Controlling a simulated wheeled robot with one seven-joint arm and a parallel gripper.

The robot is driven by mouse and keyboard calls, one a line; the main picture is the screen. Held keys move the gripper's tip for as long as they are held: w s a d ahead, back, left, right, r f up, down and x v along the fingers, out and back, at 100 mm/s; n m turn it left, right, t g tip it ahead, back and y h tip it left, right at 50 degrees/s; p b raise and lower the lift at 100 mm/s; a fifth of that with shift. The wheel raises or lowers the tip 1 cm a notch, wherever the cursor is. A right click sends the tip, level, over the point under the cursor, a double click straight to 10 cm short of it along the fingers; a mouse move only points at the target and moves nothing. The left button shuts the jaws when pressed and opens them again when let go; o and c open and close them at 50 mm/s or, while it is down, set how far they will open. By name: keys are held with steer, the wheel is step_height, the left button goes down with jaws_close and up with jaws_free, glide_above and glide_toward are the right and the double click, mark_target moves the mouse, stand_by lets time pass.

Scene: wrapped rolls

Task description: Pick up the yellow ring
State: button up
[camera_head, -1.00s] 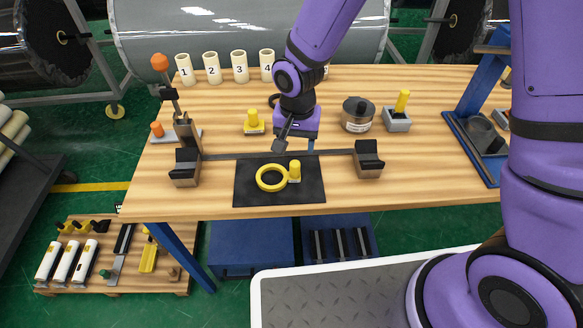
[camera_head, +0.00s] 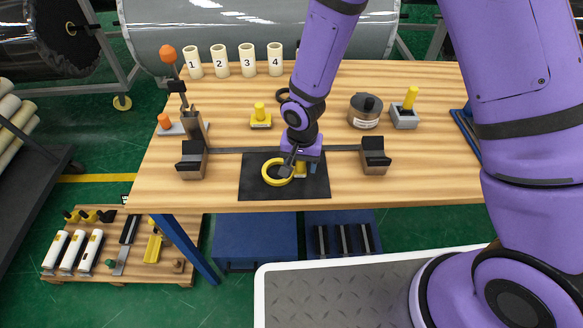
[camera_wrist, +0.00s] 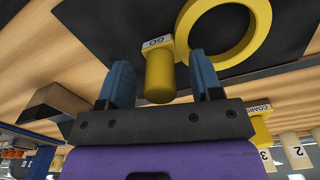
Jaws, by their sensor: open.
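The yellow ring (camera_head: 265,173) lies flat on a black mat (camera_head: 252,189) near the table's front edge. A yellow peg (camera_head: 302,171) with a pale base stands at its right; the two appear to touch. My gripper (camera_head: 296,166) is over the mat, close to the peg and the ring's right side, and partly covers them. In the wrist view my open gripper (camera_wrist: 161,77) has its blue fingers on either side of the peg (camera_wrist: 159,76), labelled GO. The ring (camera_wrist: 247,56) is beyond the right finger, not between the fingers. Nothing is visibly held.
Dark blocks (camera_head: 192,163) (camera_head: 374,159) flank the mat, with a dark bar behind it. A yellow knob on a yellow base (camera_head: 260,117), a round metal pot (camera_head: 365,112) and a yellow-topped grey block (camera_head: 405,113) stand behind. Numbered cups (camera_head: 219,62) line the back edge.

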steer(key=shift+f, duration=0.4)
steer(key=c, duration=1)
steer(key=shift+r, duration=0.15)
